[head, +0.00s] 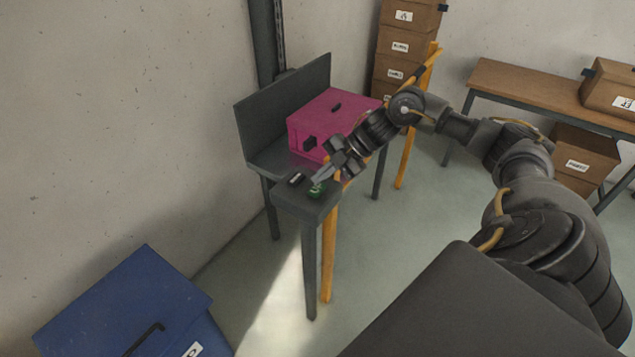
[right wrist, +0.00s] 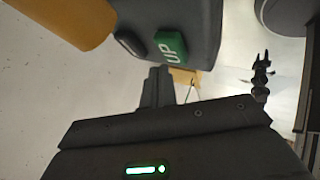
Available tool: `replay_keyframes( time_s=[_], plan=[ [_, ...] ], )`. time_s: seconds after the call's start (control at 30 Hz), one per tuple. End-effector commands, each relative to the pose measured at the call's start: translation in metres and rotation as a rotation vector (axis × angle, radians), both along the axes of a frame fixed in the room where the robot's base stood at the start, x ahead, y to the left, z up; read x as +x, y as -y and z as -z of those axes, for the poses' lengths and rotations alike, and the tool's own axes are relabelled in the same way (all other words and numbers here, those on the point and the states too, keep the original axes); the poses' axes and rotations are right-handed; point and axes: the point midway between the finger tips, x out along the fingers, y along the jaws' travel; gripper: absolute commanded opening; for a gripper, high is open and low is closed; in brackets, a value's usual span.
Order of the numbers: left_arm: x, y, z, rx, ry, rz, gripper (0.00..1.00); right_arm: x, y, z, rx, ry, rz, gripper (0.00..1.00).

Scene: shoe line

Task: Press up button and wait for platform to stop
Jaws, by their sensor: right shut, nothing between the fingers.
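The green UP button (head: 316,188) is on a grey control stand (head: 305,205) beside the lift platform (head: 262,160), next to a black button (head: 296,179). My right gripper (head: 323,173) is shut and empty, its tips just at or above the green button; I cannot tell whether they touch. In the right wrist view the button (right wrist: 170,48) reads UP and my shut fingers (right wrist: 158,72) end right beside it. A pink box (head: 325,122) rests on the platform, against its tall back panel. My left gripper does not show in the head view.
A blue bin (head: 125,300) stands at the lower left. Stacked cardboard boxes (head: 405,40) are behind the lift, with yellow posts (head: 408,135) beside it. A wooden table (head: 520,88) with boxes is at the right. The floor between is clear.

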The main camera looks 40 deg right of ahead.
Motion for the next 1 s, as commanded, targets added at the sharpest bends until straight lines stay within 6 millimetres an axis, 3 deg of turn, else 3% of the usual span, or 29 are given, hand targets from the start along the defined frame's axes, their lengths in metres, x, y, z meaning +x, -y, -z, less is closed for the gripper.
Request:
replay_keyframes(
  time_s=[1.0],
  plan=[
    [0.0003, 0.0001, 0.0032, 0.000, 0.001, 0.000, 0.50, -0.0001, -0.0002, 0.0087, 0.000, -0.001, 0.001, 0.00]
  ],
)
